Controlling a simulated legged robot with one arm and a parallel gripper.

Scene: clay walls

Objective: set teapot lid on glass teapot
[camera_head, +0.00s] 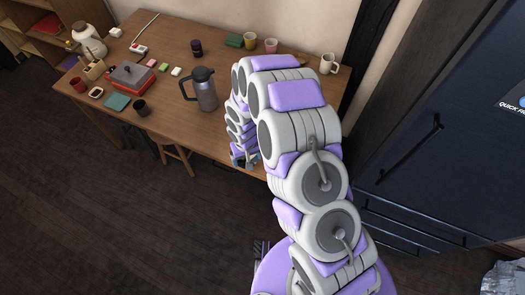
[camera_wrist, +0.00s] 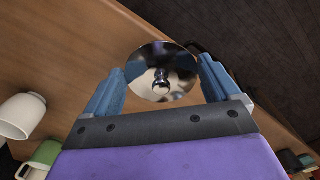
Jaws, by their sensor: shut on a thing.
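My gripper (camera_wrist: 161,84) has its two blue fingers on either side of a shiny round metal lid with a small central knob (camera_wrist: 162,80). The fingers are shut on the lid, which faces the wrist camera. In the head view my gripper (camera_head: 243,159) hangs low at the front edge of the table, and the lid cannot be made out there. A grey jug with a dark top and handle (camera_head: 206,95) stands upright on the table to the left of my gripper. I cannot make out a clear glass teapot; my arm hides part of the table.
The wooden table (camera_head: 165,125) holds a red-and-grey cooker (camera_head: 131,76), a cream pitcher (camera_head: 90,42), a dark cup (camera_head: 141,108), and cups along the back, including a pink one (camera_head: 271,45). A white mug (camera_head: 327,63) stands at the back right. A stool (camera_head: 176,153) is below the front edge.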

